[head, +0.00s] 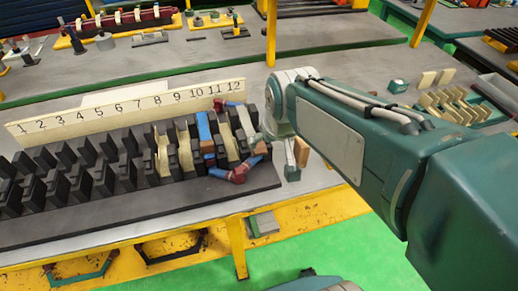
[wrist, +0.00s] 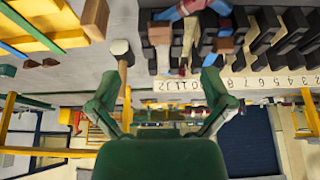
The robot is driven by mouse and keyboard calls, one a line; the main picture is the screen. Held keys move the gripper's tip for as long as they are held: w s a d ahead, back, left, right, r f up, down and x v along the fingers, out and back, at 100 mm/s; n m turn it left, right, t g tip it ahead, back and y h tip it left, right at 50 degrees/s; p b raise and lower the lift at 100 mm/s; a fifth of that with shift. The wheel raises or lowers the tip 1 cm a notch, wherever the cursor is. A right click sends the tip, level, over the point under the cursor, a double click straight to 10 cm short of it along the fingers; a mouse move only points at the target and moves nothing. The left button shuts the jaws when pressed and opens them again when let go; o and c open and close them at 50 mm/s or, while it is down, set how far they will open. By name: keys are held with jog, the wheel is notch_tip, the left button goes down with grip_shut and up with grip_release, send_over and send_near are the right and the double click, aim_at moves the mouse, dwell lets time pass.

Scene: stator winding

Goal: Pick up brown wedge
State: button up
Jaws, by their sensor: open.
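A brown wedge (head: 301,152), a small orange-brown block, shows on the bench just right of the slotted rack, partly covered by my arm. A brown block, which looks like the same piece, is at the top left of the wrist view (wrist: 95,19). My gripper (wrist: 160,85) has its two green fingers spread with nothing between them. The block is off to the left of the fingers and apart from them.
The black slotted rack (head: 60,218) holds blue, cream and brown pieces beside a numbered board (head: 130,112). A pale-headed mallet (wrist: 121,48) lies near the block. A yellow tray (wrist: 45,20) is left of it. A cream slotted holder (head: 455,105) stands at right.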

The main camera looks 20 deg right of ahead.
send_near(259, 146)
jog(key=x, duration=0.5)
jog(key=shift+a+f, duration=0.15)
jog(key=shift+f, duration=0.2)
jog(key=x, duration=0.5)
jog(key=shift+w+r, duration=0.1)
jog(key=shift+w, duration=0.1)
jog(key=c, duration=1.1)
jog(key=shift+s, duration=0.15)
jog(key=shift+c, duration=0.7)
